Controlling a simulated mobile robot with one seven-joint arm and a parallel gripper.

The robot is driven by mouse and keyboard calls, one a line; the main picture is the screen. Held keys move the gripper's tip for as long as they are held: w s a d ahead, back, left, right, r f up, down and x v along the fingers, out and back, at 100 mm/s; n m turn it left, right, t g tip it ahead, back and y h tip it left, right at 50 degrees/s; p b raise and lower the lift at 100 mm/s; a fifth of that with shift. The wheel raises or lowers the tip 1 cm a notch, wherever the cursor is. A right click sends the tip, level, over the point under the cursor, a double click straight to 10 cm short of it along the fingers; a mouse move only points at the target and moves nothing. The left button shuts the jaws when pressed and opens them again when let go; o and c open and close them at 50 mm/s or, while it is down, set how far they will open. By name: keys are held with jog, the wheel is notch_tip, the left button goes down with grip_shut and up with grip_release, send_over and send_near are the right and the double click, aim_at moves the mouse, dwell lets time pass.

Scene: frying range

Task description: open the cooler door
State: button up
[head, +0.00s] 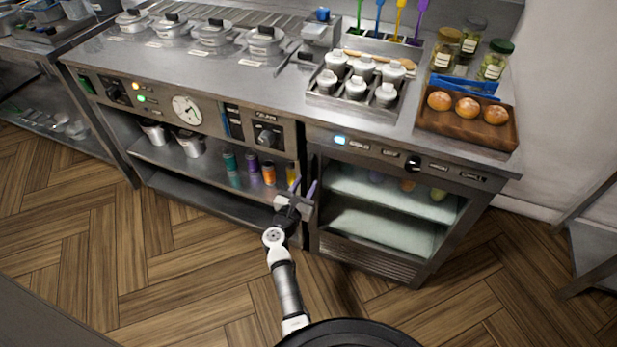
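The cooler (370,258) is the low steel unit under the right part of the counter. Its door (385,215) looks shut, with a glass pane through which pale shelves and a few round items show. A lit blue indicator and a black knob sit on the panel above the door. My gripper (303,187) is in front of the door's left edge, pointing toward the counter. Its two fingers are apart and seem empty. The door handle is not clearly visible, and I cannot tell whether the fingers touch the door.
An open shelf (215,165) with pots and colored bottles is left of the cooler. On the counter are a rack (325,98) of white-lidded containers, a wooden tray (455,128) with orange-brown buns, and jars. A metal table (597,240) stands at right. Wooden floor before the cooler is clear.

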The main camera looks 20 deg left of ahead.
jog(key=shift+w+d, duration=0.1)
jog(key=shift+w, duration=1.3)
jog(key=shift+c, duration=0.5)
grip_shut()
